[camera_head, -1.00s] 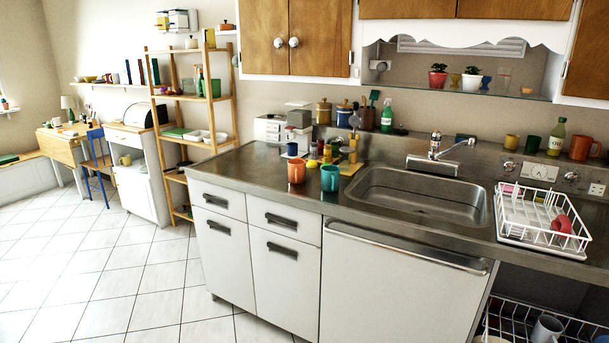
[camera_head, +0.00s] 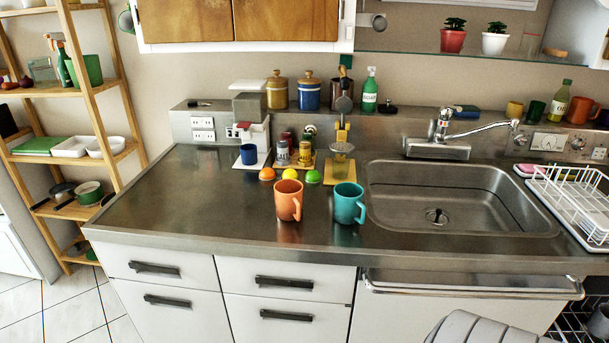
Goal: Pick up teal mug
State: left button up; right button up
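The teal mug (camera_head: 347,203) stands upright on the steel counter (camera_head: 180,205), close to the front edge and just left of the sink. Its handle points right. An orange mug (camera_head: 288,201) stands a small gap to its left, also with its handle to the right. Neither of my grippers is in view. A grey rounded shape, perhaps part of my arm, shows at the bottom right edge.
The sink (camera_head: 440,200) is right of the mugs, with a white dish rack (camera_head: 580,205) beyond it. The counter left of the mugs is clear.

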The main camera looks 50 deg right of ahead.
aim_at(351, 207)
jog(key=i+z, duration=0.35)
jog(key=i+j+z, duration=0.3)
jog(key=i, duration=0.2)
jog(key=i+j+z, duration=0.35)
jog(key=i+l+z, duration=0.1)
jog(key=z, duration=1.95)
